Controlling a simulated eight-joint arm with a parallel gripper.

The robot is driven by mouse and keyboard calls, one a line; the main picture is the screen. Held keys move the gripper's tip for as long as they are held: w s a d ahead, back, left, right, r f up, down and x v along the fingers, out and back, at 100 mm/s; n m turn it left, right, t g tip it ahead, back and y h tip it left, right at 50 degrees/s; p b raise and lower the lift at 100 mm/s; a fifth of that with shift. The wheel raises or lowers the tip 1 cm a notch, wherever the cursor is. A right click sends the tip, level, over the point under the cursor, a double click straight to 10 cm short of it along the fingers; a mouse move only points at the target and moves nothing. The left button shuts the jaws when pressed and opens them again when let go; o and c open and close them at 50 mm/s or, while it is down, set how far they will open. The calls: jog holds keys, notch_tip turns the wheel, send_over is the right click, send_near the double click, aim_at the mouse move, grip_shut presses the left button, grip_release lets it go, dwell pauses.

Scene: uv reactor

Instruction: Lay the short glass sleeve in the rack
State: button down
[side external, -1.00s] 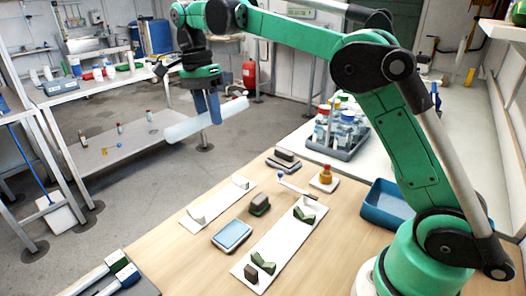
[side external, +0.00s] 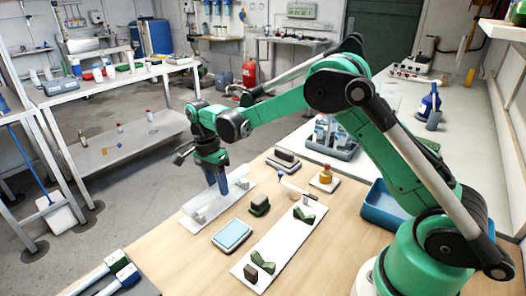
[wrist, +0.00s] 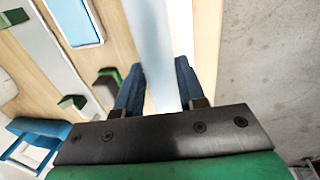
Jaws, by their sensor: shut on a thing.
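The glass sleeve (side external: 207,207), a pale translucent tube, is held in my gripper (side external: 219,192). It lies low along the left white rack board (side external: 187,224), over its white supports. I cannot tell whether it touches them. In the wrist view the sleeve (wrist: 152,45) runs between the two blue fingers of my gripper (wrist: 158,88), which are shut on it. The other white rack board (side external: 272,243) has green V-blocks (side external: 263,263) and (side external: 304,215), with no tube on it.
A light-blue pad (side external: 232,235) and a dark-green block (side external: 259,205) lie between the boards. The table's left edge is close to the left board.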

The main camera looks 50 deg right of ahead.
jog(key=shift+f, duration=0.3)
jog(key=shift+f, duration=0.3)
jog(key=c, duration=0.5)
grip_release()
jog(key=shift+r, duration=0.1)
